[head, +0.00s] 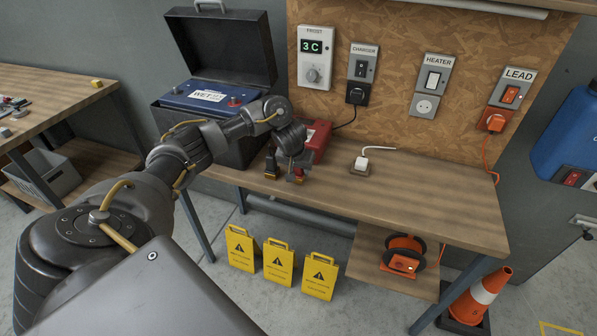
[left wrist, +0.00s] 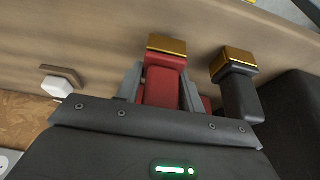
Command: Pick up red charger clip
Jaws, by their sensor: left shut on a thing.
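The red charger clip (left wrist: 163,82) has a gold tip and sits between the two grey fingers of my left gripper (left wrist: 161,88) in the left wrist view. The fingers are shut on its sides. A black clip (left wrist: 240,95), also gold-tipped, is beside it on the right, outside the fingers. In the head view my left gripper (head: 297,172) points down at the bench near its front edge, in front of a red charger box (head: 318,139) that it partly hides. I cannot tell whether the red clip touches the bench. My right gripper is not in view.
A blue battery (head: 205,95) sits in an open black case (head: 222,50) behind my arm. A white plug (head: 361,162) rests right of the gripper on the wooden bench (head: 430,205). Yellow warning signs (head: 279,262) stand on the floor. The bench's right half is mostly clear.

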